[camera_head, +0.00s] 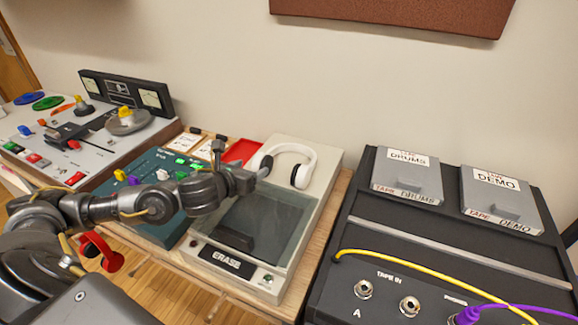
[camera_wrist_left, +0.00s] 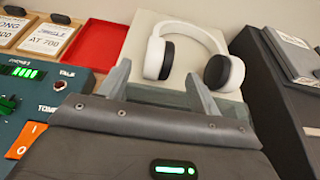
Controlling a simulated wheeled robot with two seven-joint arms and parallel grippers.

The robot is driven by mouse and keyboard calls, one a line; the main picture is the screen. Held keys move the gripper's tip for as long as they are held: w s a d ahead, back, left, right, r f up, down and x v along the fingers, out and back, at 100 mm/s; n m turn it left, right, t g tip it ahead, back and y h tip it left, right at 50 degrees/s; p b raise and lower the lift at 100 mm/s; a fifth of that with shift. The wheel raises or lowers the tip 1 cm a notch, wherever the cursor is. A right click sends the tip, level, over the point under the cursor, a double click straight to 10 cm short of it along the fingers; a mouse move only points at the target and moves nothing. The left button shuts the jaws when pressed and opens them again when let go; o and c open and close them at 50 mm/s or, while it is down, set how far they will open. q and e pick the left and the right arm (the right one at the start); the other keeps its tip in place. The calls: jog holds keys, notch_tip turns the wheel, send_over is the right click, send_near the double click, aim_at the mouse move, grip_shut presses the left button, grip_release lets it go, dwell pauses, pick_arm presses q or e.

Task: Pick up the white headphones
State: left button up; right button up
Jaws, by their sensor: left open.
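The white headphones (camera_head: 303,176) lie on the pale top of the ERASE machine (camera_head: 325,160), at its back end. Their headband arches toward the back and the ear pads are dark. My left gripper (camera_head: 264,168) reaches in from the left, over the machine, with its tips close to the left ear cup. In the left wrist view the headphones (camera_wrist_left: 153,55) lie just ahead of my open left gripper (camera_wrist_left: 158,88). The two fingers stand apart with nothing between them; I cannot tell whether either touches a cup. My right gripper is not in view.
A red tray (camera_head: 241,151) and small label cards (camera_head: 186,142) lie left of the headphones. A green control panel (camera_head: 150,205) is under my left arm. A black tape unit (camera_head: 440,240) with two tape boxes stands on the right. The wall rises behind.

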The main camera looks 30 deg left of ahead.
aim_at(256, 165)
pick_arm(q)
jog(key=shift+w+a+f, duration=0.2)
jog(key=shift+w+f, duration=0.15)
jog(key=shift+w, duration=0.25)
jog(key=shift+w+a+f, duration=0.2)
jog(key=shift+w+f, duration=0.1)
jog(key=shift+w, duration=0.3)
jog(key=shift+w+d+f, duration=0.1)
jog(key=shift+w+f, duration=0.1)
jog(key=shift+w, duration=0.3)
jog(key=shift+w+f+p, duration=0.1)
jog(key=shift+w+p, duration=0.15)
jog(key=shift+p, duration=0.15)
jog(key=p+x, duration=0.1)
jog(key=x, duration=0.2)
jog(key=shift+w+d+f, duration=0.15)
jog(key=shift+w+f, duration=0.1)
jog(key=shift+w, duration=0.05)
jog(key=shift+w+f, duration=0.2)
jog(key=shift+w, duration=0.2)
jog(key=shift+c, duration=0.8)
jog(key=c, duration=1)
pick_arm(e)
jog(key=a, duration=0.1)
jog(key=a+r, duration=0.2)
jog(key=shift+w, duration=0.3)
